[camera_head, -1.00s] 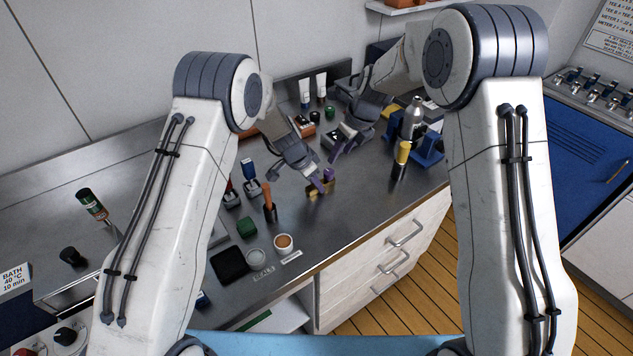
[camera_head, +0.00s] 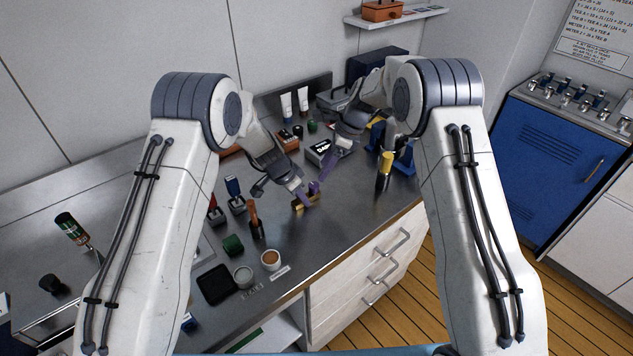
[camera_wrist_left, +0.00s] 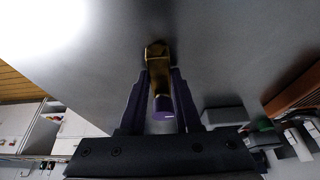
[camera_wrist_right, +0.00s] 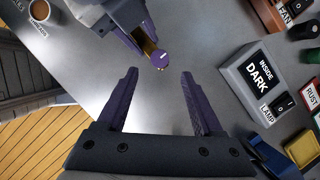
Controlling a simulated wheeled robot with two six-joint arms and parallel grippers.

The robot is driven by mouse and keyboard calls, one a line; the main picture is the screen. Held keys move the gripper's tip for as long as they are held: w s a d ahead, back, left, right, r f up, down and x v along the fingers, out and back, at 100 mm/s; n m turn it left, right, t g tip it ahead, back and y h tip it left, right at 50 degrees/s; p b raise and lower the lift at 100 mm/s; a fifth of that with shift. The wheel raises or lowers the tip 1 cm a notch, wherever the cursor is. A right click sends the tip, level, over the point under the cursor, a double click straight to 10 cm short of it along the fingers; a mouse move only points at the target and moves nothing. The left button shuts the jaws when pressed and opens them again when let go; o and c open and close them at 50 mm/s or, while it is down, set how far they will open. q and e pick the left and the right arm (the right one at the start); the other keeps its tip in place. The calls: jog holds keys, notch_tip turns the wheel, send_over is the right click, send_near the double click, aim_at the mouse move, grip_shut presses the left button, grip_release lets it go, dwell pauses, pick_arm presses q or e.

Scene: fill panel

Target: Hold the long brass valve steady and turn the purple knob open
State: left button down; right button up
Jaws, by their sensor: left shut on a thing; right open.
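My right gripper (camera_wrist_right: 158,74) is open and empty. In the right wrist view the knob (camera_wrist_right: 160,61) sits just beyond its fingertips, roughly centred between them, with a pale mark on its face. No contact between right fingers and knob is visible.
A black-and-yellow cylinder (camera_head: 384,170) stands to the right. A box labelled "INSIDE DARK" (camera_wrist_right: 257,77) is close to my right gripper. An orange-handled tool (camera_head: 255,220), a green piece (camera_head: 233,244) and a brown-topped cup (camera_head: 271,260) are nearer the front. Bare bench lies right of the valve.

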aim_at(314, 184)
jog(key=x, duration=0.7)
grip_shut()
